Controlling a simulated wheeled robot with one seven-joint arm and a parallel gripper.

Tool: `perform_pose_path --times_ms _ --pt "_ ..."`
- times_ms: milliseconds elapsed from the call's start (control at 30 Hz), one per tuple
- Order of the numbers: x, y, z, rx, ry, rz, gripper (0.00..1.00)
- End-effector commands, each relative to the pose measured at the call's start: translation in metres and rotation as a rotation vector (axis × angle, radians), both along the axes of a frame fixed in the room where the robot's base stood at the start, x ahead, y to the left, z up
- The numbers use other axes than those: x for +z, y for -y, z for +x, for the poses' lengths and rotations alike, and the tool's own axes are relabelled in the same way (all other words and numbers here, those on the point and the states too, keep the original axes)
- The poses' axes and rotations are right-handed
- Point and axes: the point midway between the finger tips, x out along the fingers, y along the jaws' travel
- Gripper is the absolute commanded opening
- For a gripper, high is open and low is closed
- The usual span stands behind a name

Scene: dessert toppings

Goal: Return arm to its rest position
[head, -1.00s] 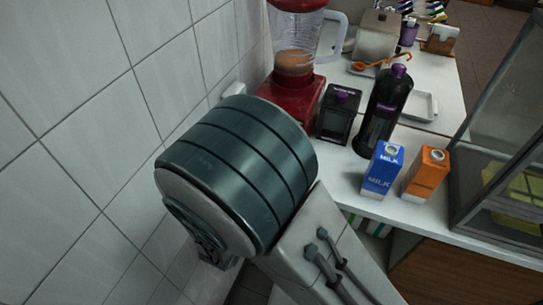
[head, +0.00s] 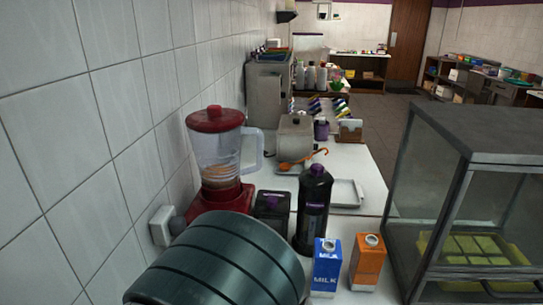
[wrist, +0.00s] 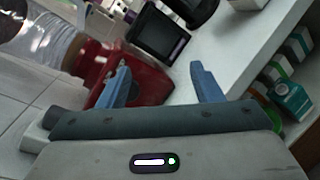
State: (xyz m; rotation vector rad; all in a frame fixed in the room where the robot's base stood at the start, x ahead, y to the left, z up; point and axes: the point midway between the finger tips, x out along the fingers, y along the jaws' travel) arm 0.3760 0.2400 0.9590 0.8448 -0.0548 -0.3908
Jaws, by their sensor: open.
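My gripper (wrist: 161,84) shows in the wrist view with its two blue fingers spread apart and nothing between them. Beyond the fingers are the red base of a blender (wrist: 152,82) and a dark box with a screen-like face (wrist: 158,33). In the head view my gripper is out of sight. A large dark green ribbed part of my arm fills the bottom centre, in front of the counter and close to the tiled wall.
A red blender (head: 215,160), a dark bottle (head: 313,210), a blue milk carton (head: 326,268) and an orange carton (head: 367,262) stand on the white counter. A glass display case (head: 470,190) is at right. White tiled wall is at left.

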Motion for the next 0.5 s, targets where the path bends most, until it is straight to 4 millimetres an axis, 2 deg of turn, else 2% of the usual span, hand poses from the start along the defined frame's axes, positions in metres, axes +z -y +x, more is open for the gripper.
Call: perform_pose_path --times_ms 33,100,200,300,500 --pt "0.006 0.031 0.008 -0.115 -0.031 0.044 0.59" --pt "0.010 0.069 0.011 -0.265 -0.085 0.104 0.59" --pt "0.013 0.116 0.006 -0.459 -0.158 0.203 0.59" --pt "0.014 0.153 -0.004 -0.625 -0.221 0.312 0.59" --pt "0.014 0.207 -0.035 -0.927 -0.327 0.589 0.59"
